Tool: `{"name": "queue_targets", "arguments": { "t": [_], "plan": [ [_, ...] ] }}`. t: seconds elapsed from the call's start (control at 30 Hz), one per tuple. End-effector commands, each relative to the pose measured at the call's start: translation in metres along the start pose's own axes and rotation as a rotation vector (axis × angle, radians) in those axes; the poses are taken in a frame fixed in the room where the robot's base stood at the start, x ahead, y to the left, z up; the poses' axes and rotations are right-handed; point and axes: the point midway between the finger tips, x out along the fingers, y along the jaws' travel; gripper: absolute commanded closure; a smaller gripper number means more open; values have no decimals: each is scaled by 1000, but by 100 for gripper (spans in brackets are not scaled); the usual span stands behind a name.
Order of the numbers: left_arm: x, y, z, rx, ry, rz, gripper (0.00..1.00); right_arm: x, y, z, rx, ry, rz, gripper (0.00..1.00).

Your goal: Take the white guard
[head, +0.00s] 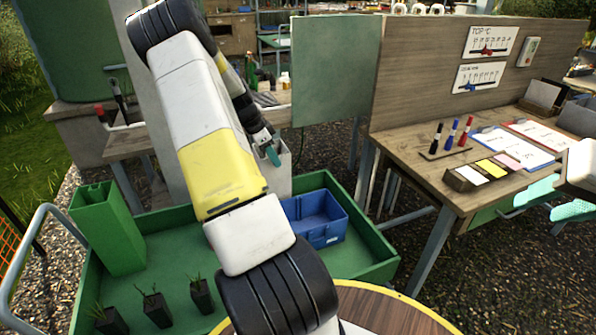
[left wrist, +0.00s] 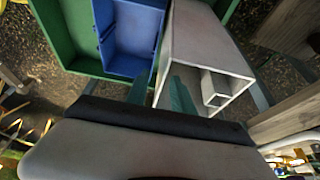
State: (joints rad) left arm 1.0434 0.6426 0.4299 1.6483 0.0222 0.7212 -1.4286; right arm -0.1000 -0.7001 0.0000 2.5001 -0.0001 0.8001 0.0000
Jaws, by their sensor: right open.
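The white guard, a pale square open-topped tube, stands behind the blue crate in the head view (head: 285,176), partly hidden by my left arm. In the left wrist view its open mouth (left wrist: 197,38) shows, with a smaller pale square tube (left wrist: 214,87) inside. My left gripper (head: 268,152) is at the guard's top. In the left wrist view its green fingers (left wrist: 160,94) are apart, with the guard's near wall edge seemingly between them. I cannot tell whether they touch it. My right gripper (head: 556,199) is open and empty by the right-hand table.
A green cart (head: 372,269) holds a blue crate (head: 325,235), a green square tube (head: 107,232) and several potted seedlings (head: 155,306). A wooden table (head: 411,146) at the right bears markers, coloured blocks and clipboards. A green panel (head: 332,70) stands behind.

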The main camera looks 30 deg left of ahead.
Motion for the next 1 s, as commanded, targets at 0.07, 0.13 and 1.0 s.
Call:
{"name": "queue_targets", "arguments": {
  "t": [0.07,0.13,1.0],
  "plan": [
    [6,0,0,0,0,1,71,0,0,0,0,0,0,59],
    [14,0,1,0,-1,3,71,0,0,0,0,0,0,59],
    [52,-2,2,0,-1,-1,100,0,0,0,0,0,0,59]
  ]
}}
